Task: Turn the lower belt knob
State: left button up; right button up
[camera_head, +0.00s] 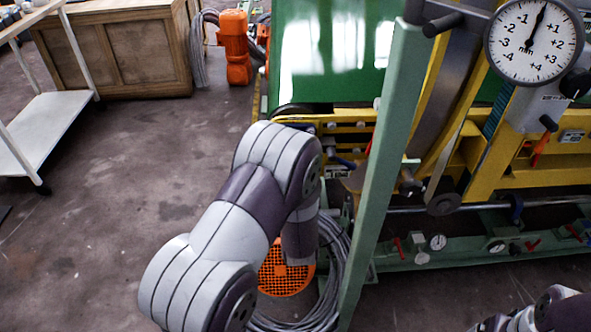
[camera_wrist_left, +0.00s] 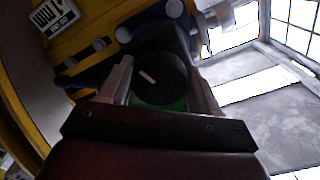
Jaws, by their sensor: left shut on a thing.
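The belt knob is a round black knob (camera_wrist_left: 160,78) with a pale pointer mark, seen close up in the left wrist view. My left gripper (camera_wrist_left: 162,85) has one finger on each side of the knob and is shut on it. In the head view my left arm reaches in toward the yellow machine frame (camera_head: 345,118); its gripper and the knob are hidden there behind the arm. Part of my right arm shows at the lower right of the head view, and its gripper cannot be seen.
A green post (camera_head: 385,170) stands right of my left arm. A dial gauge (camera_head: 535,42) is at the upper right. Coiled cable (camera_head: 330,290) and an orange round grille (camera_head: 285,272) lie below the arm. A white cart (camera_head: 50,130) stands at left; the floor between is clear.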

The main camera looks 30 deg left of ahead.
pick_arm(q)
jog(key=shift+s+f, duration=0.15)
jog(key=shift+f, duration=0.15)
jog(key=o, duration=0.9)
jog(key=shift+o, duration=0.7)
jog(key=shift+r, duration=0.15)
jog(key=p+v, duration=0.2)
jog(key=v, duration=1)
jog(key=shift+s+d, duration=0.15)
jog(key=shift+s, duration=0.05)
